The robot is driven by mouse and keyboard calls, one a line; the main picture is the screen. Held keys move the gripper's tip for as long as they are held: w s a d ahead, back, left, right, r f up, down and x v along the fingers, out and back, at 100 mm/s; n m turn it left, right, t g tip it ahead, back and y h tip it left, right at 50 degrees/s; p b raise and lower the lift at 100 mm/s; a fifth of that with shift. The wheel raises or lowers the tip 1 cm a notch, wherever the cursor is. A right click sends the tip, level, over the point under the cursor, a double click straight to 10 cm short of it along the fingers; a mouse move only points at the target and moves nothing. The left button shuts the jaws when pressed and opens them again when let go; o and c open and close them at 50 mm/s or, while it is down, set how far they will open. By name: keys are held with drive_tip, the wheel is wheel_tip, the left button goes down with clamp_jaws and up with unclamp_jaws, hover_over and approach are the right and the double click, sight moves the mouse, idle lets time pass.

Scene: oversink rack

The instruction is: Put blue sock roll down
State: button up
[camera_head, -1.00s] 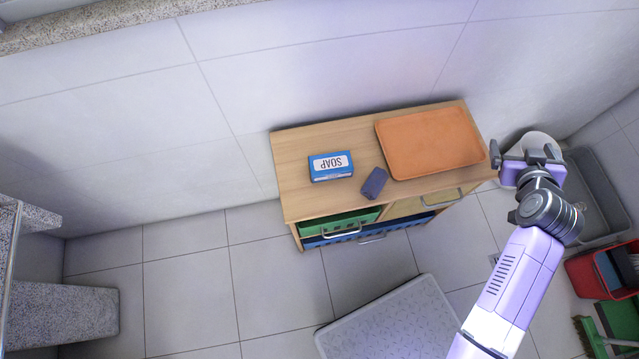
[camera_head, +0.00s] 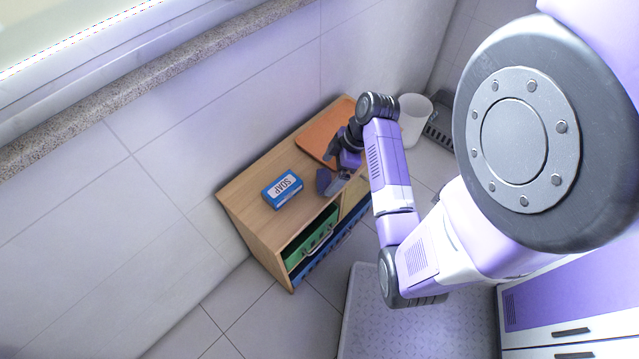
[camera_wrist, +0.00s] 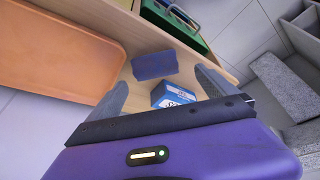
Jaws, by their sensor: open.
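The blue sock roll (camera_head: 323,180) is a small dark blue block-like bundle lying on the wooden cabinet top (camera_head: 249,193), between the soap box and the orange tray. In the wrist view the sock roll (camera_wrist: 154,65) lies ahead of and between the two grey fingers, with nothing gripping it. My gripper (camera_head: 333,167) is open and empty, close beside the sock roll on its right. Both fingers show spread apart in the wrist view (camera_wrist: 160,79). Whether a finger touches the roll cannot be told.
The orange tray (camera_head: 318,135) lies behind, near the wall. Below the top are a green drawer (camera_head: 312,238) and a blue one. A white bin (camera_head: 414,118) stands right of the cabinet.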

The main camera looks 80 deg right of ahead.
sight(325, 178)
drive_tip(key=x, duration=0.6)
drive_tip(key=shift+d, duration=0.35)
drive_tip(key=shift+c, duration=0.3)
drive_tip(key=shift+r, duration=0.1)
drive_tip(key=c, duration=1.5)
